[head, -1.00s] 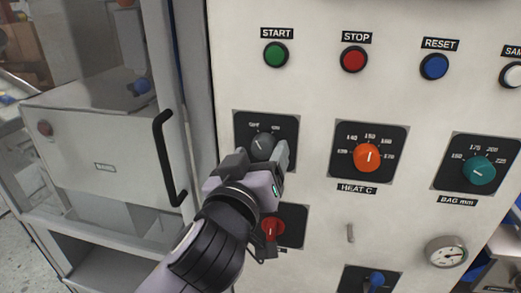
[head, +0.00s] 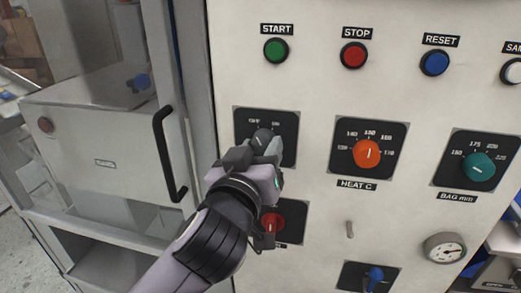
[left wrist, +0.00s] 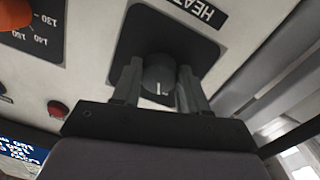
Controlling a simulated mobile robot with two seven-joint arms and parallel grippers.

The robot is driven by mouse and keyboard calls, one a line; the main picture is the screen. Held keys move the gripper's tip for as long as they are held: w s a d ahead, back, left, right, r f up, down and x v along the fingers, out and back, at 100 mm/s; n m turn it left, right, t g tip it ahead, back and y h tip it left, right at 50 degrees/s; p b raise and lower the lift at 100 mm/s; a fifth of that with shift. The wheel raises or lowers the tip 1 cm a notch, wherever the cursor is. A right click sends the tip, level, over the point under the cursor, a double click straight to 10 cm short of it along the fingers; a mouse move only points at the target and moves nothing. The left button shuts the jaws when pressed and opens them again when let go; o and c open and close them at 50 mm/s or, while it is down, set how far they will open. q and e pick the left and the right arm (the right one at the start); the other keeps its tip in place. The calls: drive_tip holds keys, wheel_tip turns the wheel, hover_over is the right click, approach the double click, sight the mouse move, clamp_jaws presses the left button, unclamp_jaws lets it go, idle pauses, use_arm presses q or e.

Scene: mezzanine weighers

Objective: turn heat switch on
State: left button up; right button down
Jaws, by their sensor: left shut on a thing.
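The heat switch is a black round knob (head: 262,136) on a dark square plate (head: 285,124) with small off and on marks at its top. My left gripper (head: 260,148) is shut on this knob. In the left wrist view the knob (left wrist: 158,73) sits between the two fingers (left wrist: 160,88), its white pointer line running toward the gripper body. In the head view the pointer is small and partly hidden, so which mark it meets is hard to tell. A label starting with HEAT (left wrist: 196,9) shows upside down in the left wrist view. My right gripper is out of view.
An orange HEAT C dial (head: 367,154) and a teal BAG dial (head: 480,168) are to the right. Start (head: 276,51), stop (head: 354,55) and reset (head: 435,63) buttons are above. A red knob (head: 272,222) lies just below my gripper. A door handle (head: 168,153) stands out at left.

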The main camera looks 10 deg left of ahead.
use_arm(q)
drive_tip(key=m, duration=0.5)
drive_tip(key=shift+a+m, duration=0.1)
drive_tip(key=shift+m, duration=0.2)
drive_tip(key=m, duration=0.5)
drive_tip(key=shift+r+g+y, duration=0.1)
drive_tip(key=shift+g+y, duration=0.2)
drive_tip(key=o, duration=1.1)
drive_tip(key=shift+c, duration=0.2)
drive_tip(key=s+b, duration=0.1)
drive_tip(key=s, duration=0.6)
drive_tip(key=shift+a+r, duration=0.15)
drive_tip(key=shift+s, duration=0.1)
